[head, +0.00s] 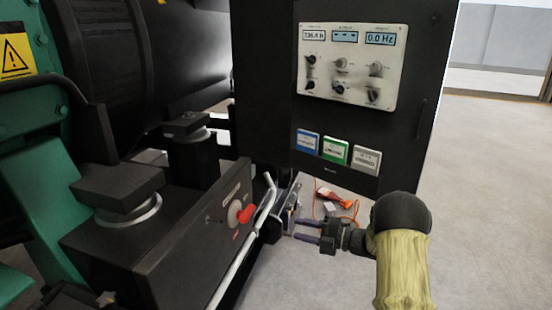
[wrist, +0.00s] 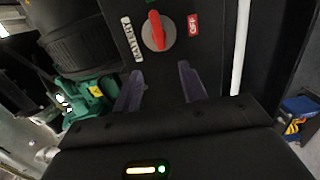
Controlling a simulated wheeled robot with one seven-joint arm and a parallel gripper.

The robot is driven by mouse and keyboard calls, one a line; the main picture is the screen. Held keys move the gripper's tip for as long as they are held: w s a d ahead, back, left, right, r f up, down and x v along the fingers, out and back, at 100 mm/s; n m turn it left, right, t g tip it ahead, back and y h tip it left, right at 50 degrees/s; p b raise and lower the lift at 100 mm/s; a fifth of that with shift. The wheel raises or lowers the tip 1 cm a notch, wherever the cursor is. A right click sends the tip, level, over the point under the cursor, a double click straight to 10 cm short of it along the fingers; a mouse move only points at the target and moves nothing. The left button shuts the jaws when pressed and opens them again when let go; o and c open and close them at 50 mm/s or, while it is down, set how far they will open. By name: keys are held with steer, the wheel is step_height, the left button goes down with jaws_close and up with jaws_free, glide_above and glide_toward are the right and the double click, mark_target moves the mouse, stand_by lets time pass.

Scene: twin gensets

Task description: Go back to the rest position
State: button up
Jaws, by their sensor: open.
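My gripper (head: 297,230) is in the lower middle of the head view, its two purple fingers apart and pointing left. In the wrist view the same fingers (wrist: 160,85) are spread with nothing between them. A red battery switch (wrist: 155,31) shows beyond the fingertips, between a BATTERY label and a red OFF label. In the head view, the red switch (head: 246,214) is on the side of the black box (head: 190,235), left of my gripper and apart from it.
A white pipe (head: 238,262) runs between the black box and my gripper. A black control cabinet (head: 415,90) stands above, with a panel (head: 349,68) of dials and displays. Orange items (head: 335,196) lie on the floor behind my gripper. Open floor (head: 485,200) is at right.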

step_height(320, 180, up, 4)
steer(key=w+d+m+t+h, duration=0.25)
steer(key=m+t+h, duration=0.25)
steer(key=m+h, duration=0.3)
steer(key=s+d+m+h, duration=0.3)
steer(key=s+m+h, duration=0.3)
steer(key=m, duration=0.5)
steer(key=s+a+f+m+g+h+p, duration=0.15)
steer(key=s+m+g, duration=0.4)
steer(key=s, duration=0.85)
steer(key=s+f+m+g+h, duration=0.15)
steer(key=s+m+g, duration=0.4)
steer(key=s, duration=0.75)
step_height(320, 180, up, 37)
steer(key=m+t+p, duration=0.1)
steer(key=p, duration=3.6)
steer(key=shift+w+t+y+p, duration=0.15)
steer(key=shift+t+y+p, duration=0.15)
steer(key=shift+a+r, duration=0.1)
